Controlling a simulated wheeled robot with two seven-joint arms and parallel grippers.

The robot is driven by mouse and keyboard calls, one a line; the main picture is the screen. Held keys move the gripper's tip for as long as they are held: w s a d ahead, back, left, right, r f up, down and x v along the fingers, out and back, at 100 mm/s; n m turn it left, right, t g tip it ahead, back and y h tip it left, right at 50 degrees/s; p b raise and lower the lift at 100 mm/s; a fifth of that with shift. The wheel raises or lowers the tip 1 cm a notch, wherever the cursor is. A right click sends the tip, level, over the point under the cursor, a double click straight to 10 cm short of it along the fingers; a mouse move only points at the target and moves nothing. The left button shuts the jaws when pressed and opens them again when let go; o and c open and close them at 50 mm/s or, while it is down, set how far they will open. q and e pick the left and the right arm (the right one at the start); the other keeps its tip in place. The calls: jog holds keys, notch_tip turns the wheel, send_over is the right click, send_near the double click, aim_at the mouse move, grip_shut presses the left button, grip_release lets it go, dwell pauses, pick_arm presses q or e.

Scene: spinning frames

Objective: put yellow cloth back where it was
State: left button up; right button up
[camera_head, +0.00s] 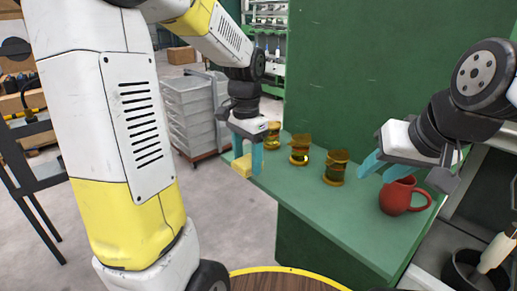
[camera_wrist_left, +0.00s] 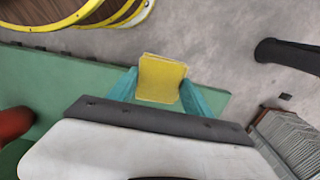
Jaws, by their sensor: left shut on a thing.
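The yellow cloth (camera_head: 242,166) is a small folded block in the head view, held in my left gripper (camera_head: 247,150) at the left edge of the green shelf. In the left wrist view the cloth (camera_wrist_left: 161,78) sits between the two teal fingers of the left gripper (camera_wrist_left: 160,88). It is seen against the grey floor and the edge of the green surface. My right gripper (camera_head: 384,165) has teal fingers and hangs above the shelf, beside the red mug; its fingers look apart with nothing between them.
The green shelf (camera_head: 318,208) bears several amber spools, including one in the middle (camera_head: 299,149) and one nearer (camera_head: 336,167). A red mug (camera_head: 402,196) stands at its right. Grey stacked crates (camera_head: 191,108) stand on the floor behind. A round wooden top (camera_head: 285,281) shows at the bottom.

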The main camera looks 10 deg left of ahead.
pick_arm(q)
jog(key=w, duration=0.3)
jog(key=w+a, duration=0.1)
jog(key=w, duration=0.3)
jog(key=w+a+f, duration=0.1)
jog(key=w, duration=0.3)
jog(key=shift+w+a+f, duration=0.1)
jog(key=shift+w+a, duration=0.05)
jog(key=shift+f, duration=1.65)
jog(key=shift+f, duration=0.2)
jog(key=o, duration=1.3)
